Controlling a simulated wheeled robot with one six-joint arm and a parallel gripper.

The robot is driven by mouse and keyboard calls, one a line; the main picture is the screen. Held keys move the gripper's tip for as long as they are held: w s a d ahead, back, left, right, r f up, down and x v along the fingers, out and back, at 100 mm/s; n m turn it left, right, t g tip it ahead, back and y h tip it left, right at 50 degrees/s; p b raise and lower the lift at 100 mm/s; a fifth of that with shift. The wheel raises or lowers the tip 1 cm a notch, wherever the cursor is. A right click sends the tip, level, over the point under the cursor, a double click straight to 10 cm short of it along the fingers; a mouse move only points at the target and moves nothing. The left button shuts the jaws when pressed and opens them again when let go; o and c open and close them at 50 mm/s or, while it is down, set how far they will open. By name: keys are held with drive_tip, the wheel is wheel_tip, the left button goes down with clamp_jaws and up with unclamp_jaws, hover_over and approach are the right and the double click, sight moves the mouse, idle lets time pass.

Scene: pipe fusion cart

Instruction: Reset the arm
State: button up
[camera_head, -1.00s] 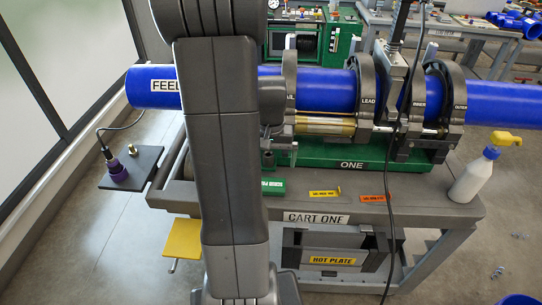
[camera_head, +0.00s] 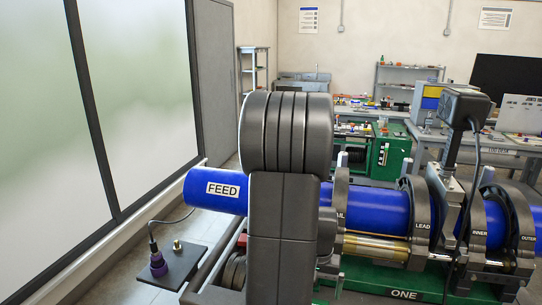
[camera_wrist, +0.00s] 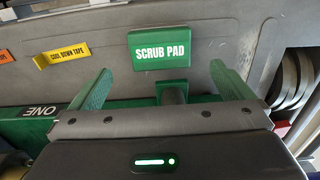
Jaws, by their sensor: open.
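My arm stands upright in the middle of the head view and hides part of the cart; my gripper does not show there. In the wrist view my gripper (camera_wrist: 160,68) is open, its two green fingers spread apart with nothing seen held between them. A green block with a dark round part (camera_wrist: 173,92) shows between the fingers, partly hidden by the gripper body.
The blue FEED pipe (camera_head: 212,190) runs through the clamps of the green machine marked ONE (camera_head: 404,294). A dark side plate (camera_head: 172,266) with a purple connector is at left. A yellow COOL DOWN TAPE label (camera_wrist: 62,54) is left of the gripper. Benches and shelves stand behind.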

wheel_tip(320, 180, down, 9)
drive_tip(key=shift+r, duration=0.35)
drive_tip(key=shift+r, duration=0.1)
idle(0.3)
